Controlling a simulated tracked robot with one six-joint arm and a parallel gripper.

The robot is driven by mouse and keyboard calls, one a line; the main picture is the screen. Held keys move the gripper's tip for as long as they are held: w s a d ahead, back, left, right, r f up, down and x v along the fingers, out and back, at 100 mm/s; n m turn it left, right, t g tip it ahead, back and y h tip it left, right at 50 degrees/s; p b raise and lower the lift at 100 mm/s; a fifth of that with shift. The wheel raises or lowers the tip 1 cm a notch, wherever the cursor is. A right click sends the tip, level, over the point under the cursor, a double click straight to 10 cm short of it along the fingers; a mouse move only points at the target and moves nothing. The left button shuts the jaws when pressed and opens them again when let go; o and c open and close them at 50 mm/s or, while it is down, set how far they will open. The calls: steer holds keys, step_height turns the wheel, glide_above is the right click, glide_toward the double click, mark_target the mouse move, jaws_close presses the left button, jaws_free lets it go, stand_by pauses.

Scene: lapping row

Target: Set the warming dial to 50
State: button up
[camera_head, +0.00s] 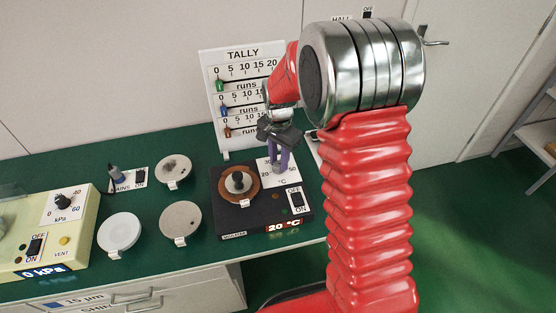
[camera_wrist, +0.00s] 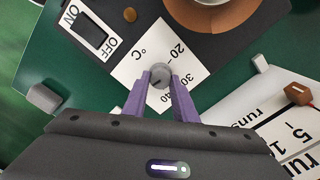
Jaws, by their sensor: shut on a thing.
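The warming dial (camera_wrist: 159,73) is a small grey knob on a white scale plate (camera_wrist: 128,72) marked °C, with 20, 30 and 40 readable in the wrist view. My gripper (camera_wrist: 160,80) has its purple fingers closed on both sides of the knob. A dark mark shows on the knob's lower left, but its exact setting is unclear. In the head view my gripper (camera_head: 283,162) reaches down over the plate and hides the dial. The black warming unit (camera_head: 226,218) has a lit display (camera_head: 283,226) reading 20 °C.
A brown round plate with a grey knobbed piece (camera_head: 238,182) sits on the unit, left of my gripper. An ON/OFF switch (camera_head: 296,199) is at its right. The tally board (camera_head: 233,133) stands close behind. Several discs and a cream vacuum box (camera_head: 75,210) are further left.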

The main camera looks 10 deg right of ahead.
mark_target(279, 163)
stand_by(0.4)
steer(key=o, duration=1)
steer(key=shift+o, duration=0.2)
steer(key=shift+r, duration=0.15)
step_height(279, 163, up, 13)
steer(key=shift+r, duration=0.2)
